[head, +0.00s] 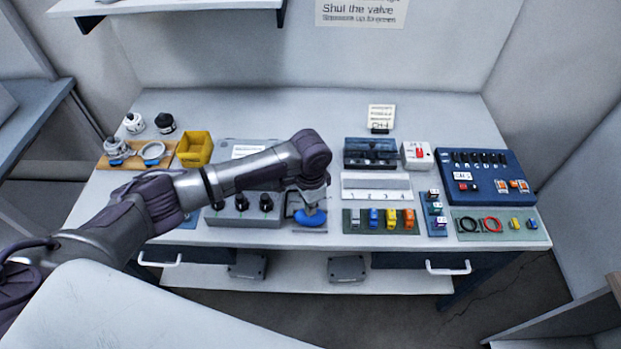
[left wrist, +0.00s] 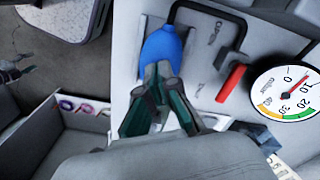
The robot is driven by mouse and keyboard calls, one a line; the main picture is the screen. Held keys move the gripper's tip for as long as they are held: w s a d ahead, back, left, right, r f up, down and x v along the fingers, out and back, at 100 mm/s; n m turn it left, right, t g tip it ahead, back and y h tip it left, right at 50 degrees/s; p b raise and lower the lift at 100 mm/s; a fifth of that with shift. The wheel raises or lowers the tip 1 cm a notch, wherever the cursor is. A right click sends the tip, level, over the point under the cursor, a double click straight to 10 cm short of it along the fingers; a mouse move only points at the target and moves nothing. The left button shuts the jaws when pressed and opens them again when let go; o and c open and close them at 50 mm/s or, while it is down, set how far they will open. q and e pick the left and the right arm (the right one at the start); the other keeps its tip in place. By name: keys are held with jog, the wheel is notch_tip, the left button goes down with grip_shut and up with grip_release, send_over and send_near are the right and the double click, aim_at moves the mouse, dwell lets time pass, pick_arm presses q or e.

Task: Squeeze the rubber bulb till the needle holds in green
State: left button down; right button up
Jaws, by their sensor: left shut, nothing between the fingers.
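The blue rubber bulb (head: 311,218) lies at the front edge of the bench, below my left gripper (head: 314,203) in the head view. In the left wrist view the bulb (left wrist: 161,46) lies at the tips of my left gripper (left wrist: 163,70). The fingers are shut with nothing between them; they overlap the bulb's near end, and I cannot tell whether they touch it. The round white gauge (left wrist: 275,80) is at the right, partly cut off. Its red needle points between 0 and 10, outside the green band.
A red-handled lever (left wrist: 231,82) and a black bent tube (left wrist: 214,10) are beside the bulb. A grey box with black knobs (head: 243,216) stands left of it, and a tray of coloured parts (head: 351,227) right.

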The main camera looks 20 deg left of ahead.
pick_arm(q)
jog(key=shift+f, duration=0.7)
dwell(0.5)
notch_tip(320, 180, up, 7)
jog(key=p, duration=0.7)
jog(key=shift+r+p, duration=0.15)
jog(key=shift+p, duration=0.15)
jog(key=shift+a, duration=0.15)
dwell(0.3)
